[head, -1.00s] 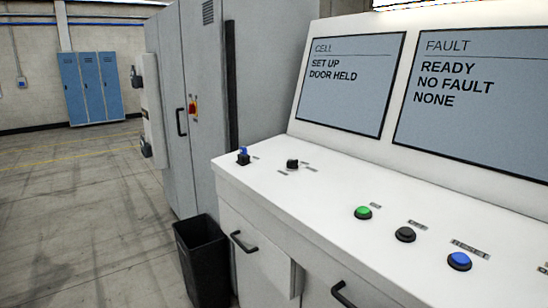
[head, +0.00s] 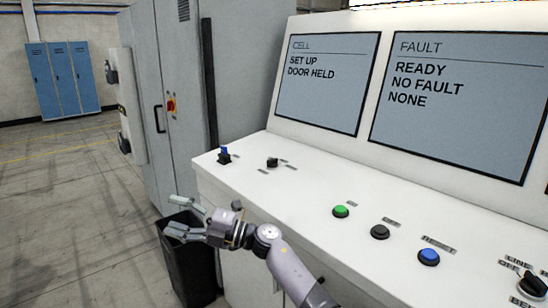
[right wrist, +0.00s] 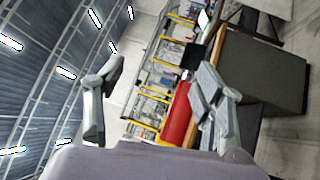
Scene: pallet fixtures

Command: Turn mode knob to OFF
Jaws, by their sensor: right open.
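A black rotary knob (head: 272,162) stands on the white sloping console top (head: 330,192), with small labels around it too small to read. A second black knob (head: 532,285) at the lower right has labels that read LINE and OFF. I cannot tell from lettering which is the mode knob. My right gripper (head: 170,215) is open and empty, left of the console's front edge and over the bin, apart from both knobs. Its two spread fingers also show in the right wrist view (right wrist: 160,80). My left gripper is not in view.
A blue-topped black switch (head: 224,155) stands at the console's left end. Green (head: 340,211), black (head: 380,232) and blue (head: 429,257) buttons line the front. The left screen (head: 325,85) reads CELL, SET UP, DOOR HELD. A black bin (head: 190,270) stands below my gripper.

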